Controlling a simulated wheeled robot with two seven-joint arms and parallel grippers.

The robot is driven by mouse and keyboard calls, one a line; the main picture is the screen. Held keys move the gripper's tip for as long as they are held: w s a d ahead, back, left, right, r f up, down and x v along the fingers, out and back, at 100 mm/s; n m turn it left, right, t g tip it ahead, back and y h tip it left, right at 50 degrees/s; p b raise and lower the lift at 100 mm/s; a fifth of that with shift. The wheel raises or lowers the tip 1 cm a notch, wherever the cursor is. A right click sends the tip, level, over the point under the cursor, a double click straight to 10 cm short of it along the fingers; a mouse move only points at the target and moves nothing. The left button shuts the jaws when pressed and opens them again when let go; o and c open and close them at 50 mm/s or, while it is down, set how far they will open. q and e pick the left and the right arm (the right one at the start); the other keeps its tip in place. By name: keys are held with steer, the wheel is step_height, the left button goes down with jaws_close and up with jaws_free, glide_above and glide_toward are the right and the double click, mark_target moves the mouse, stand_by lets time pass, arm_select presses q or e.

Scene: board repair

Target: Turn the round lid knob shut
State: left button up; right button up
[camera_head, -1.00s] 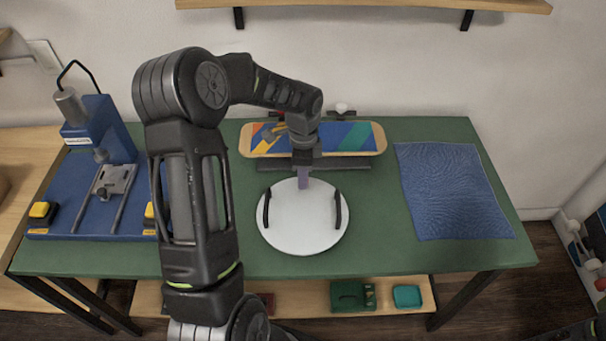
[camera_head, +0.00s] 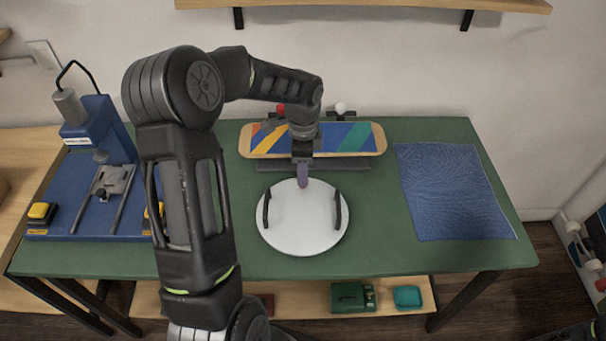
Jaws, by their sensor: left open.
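A white round plate-like lid (camera_head: 300,228) lies flat on the green workbench, with a black curved handle (camera_head: 266,212) on its left and another (camera_head: 338,210) on its right. I cannot make out a separate knob on it. My left gripper (camera_head: 302,182) points down over the lid's far edge, between the two handles. A small purple part shows at its tip. It is open; I see nothing held in it. Whether it touches the lid is unclear. My right gripper is out of view.
A colourful skateboard deck (camera_head: 350,138) rests on a dark stand just behind the lid. A blue press machine (camera_head: 100,135) stands at the left, with yellow buttons (camera_head: 41,211). A blue cloth (camera_head: 455,190) lies at the right. The bench between lid and cloth is clear.

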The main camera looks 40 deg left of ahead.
arm_select(q)
step_height(320, 180, up, 5)
steer(key=shift+r, duration=0.1)
stand_by(0.6)
